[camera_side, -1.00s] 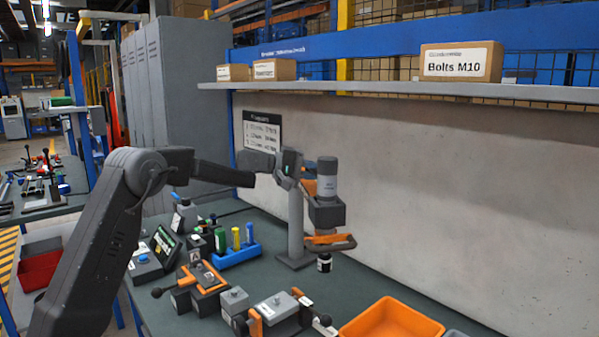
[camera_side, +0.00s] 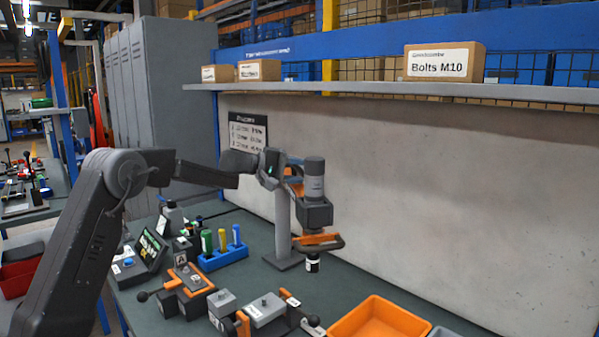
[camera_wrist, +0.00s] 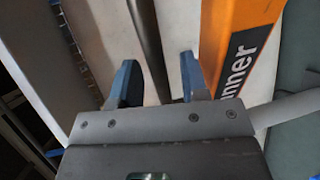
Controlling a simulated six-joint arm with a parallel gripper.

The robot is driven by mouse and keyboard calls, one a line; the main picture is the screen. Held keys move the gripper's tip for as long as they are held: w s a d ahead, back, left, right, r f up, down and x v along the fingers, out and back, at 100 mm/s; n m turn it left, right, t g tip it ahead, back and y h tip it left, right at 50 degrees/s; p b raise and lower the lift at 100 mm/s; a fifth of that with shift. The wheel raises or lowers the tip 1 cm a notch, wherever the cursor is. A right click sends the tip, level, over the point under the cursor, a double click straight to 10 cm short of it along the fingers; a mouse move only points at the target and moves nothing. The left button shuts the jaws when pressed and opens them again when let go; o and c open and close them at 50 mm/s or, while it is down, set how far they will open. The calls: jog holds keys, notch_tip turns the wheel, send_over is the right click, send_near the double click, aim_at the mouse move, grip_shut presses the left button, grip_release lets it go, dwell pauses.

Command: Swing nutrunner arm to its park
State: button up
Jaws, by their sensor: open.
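The nutrunner arm shows in the side view as a grey upright post (camera_side: 283,228) on the bench, with a short orange arm (camera_side: 293,188) near its top. A grey cylindrical nutrunner (camera_side: 314,180) hangs there, with an orange handle (camera_side: 318,243) and a dark socket below. My gripper (camera_side: 284,175) is beside the post top, its fingers partly hidden. In the wrist view my gripper (camera_wrist: 158,78) is open, its two blue-padded fingers apart. A dark grey bar (camera_wrist: 147,45) runs between them. The orange arm (camera_wrist: 236,40), lettered "unner", lies just right of the right finger.
Bench fixtures (camera_side: 265,308), a blue rack (camera_side: 222,257) with coloured tools and an orange bin (camera_side: 378,320) stand on the bench in front. A shelf (camera_side: 390,89) with cardboard boxes runs above. The wall behind is bare on the right.

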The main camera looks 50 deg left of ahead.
jog(key=v, duration=1.3)
jog(key=shift+r, duration=0.1)
notch_tip(320, 180, up, 7)
dwell(0.7)
dwell(0.3)
jog(key=s+d+f+m+g+y, duration=0.1)
jog(key=s+d+f+m+g, duration=0.1)
jog(key=s+d, duration=0.35)
jog(key=s+d+f+m+g, duration=0.2)
jog(key=d+g, duration=0.1)
jog(key=d, duration=0.5)
jog(key=s+d+f+m+g+y, duration=0.1)
jog(key=s+d+f+m+g, duration=0.2)
jog(key=d, duration=0.4)
jog(key=s+d+f+m+y, duration=0.2)
jog(key=s+f, duration=0.4)
jog(key=s, duration=0.3)
jog(key=s+d+f+m+y, duration=0.3)
jog(key=s+f, duration=0.3)
jog(key=s, duration=0.4)
